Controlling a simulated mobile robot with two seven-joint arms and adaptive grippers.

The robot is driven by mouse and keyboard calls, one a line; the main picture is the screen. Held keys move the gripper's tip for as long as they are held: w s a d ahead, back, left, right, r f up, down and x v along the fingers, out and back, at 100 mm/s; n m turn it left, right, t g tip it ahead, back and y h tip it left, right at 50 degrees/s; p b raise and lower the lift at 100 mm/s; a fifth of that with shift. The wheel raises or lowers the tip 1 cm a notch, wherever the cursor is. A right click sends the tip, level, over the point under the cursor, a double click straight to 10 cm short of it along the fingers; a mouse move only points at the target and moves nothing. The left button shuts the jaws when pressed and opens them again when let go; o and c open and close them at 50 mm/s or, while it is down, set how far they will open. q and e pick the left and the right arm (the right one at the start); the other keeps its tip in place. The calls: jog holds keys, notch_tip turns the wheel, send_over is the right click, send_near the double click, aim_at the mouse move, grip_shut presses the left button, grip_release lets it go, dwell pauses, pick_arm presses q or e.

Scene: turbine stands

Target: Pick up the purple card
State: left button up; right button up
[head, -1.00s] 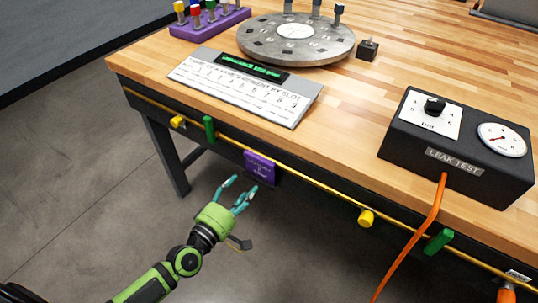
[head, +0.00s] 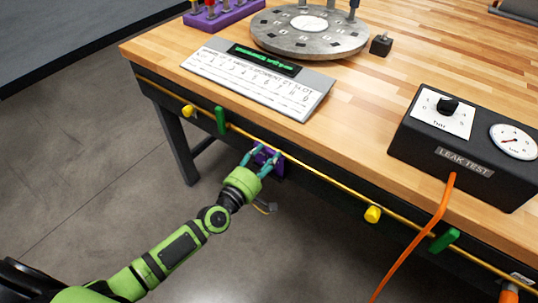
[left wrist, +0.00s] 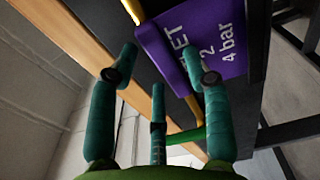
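The purple card (head: 281,170) hangs at the table's front side, just below the yellow rail, partly hidden by my left gripper. In the left wrist view the card (left wrist: 208,45) is large, with white print including "4 bar". My left gripper (head: 267,154) has green-blue fingers spread at the card in the head view. In the left wrist view the fingers (left wrist: 160,52) stand apart with the card beyond them and partly behind the right one. I cannot tell whether they touch it. My right gripper is not in view.
The yellow rail (head: 325,174) runs along the wooden table's (head: 345,112) front, with green tabs (head: 221,121) and yellow knobs (head: 373,214). An orange hose (head: 412,243) hangs from the black leak test box (head: 465,147). A slot panel (head: 255,85) and round plate (head: 310,45) stand on top.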

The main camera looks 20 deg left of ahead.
pick_arm(q)
jog(key=c, duration=0.6)
jog(key=shift+r, duration=0.15)
